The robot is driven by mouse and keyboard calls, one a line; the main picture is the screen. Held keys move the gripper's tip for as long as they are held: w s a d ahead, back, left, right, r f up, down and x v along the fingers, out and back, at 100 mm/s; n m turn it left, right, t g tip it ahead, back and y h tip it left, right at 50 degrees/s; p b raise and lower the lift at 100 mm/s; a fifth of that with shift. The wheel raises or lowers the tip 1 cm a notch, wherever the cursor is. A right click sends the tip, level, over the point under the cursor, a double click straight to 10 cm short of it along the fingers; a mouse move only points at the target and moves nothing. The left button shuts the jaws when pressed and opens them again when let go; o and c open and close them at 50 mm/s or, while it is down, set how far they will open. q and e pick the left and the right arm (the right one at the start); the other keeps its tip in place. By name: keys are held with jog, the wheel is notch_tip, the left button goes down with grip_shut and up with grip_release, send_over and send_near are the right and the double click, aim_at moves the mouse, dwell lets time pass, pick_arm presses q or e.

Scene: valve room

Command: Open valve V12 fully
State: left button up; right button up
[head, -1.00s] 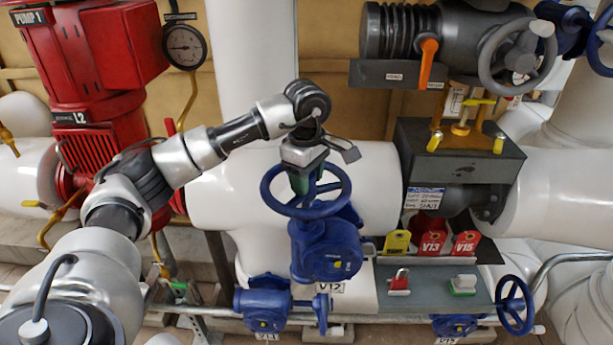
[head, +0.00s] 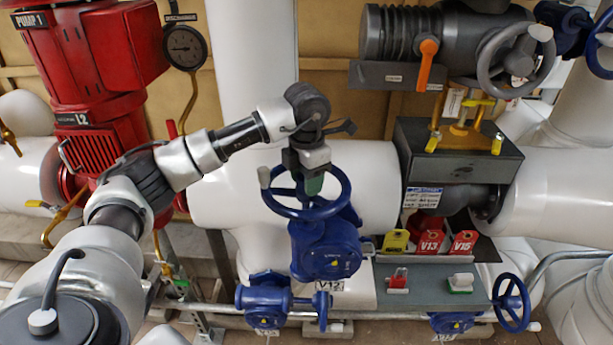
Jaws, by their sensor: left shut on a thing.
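The gripper partly hides the wheel's far rim and middle. My right gripper is not in view.
Smaller blue valves (head: 266,302) stand below, one with a handwheel (head: 511,303) at lower right. A grey shelf (head: 430,287) holds red and yellow tags, including V13 (head: 430,242). A red pump (head: 95,60) and gauge (head: 185,46) stand at upper left.

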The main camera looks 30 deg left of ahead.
pick_arm(q)
jog(key=n, duration=0.3)
jog(key=n+p, duration=0.1)
jog(key=shift+s+f+n, duration=0.15)
jog(key=shift+f+n, duration=0.15)
jog(key=shift+n, duration=0.1)
jog(key=n, duration=0.4)
jog(key=shift+n+p, duration=0.4)
jog(key=o, duration=1)
jog(key=shift+s+a, duration=0.2)
jog(key=shift+s, duration=0.1)
jog(key=shift+w+d, duration=0.1)
jog(key=shift+d, duration=0.05)
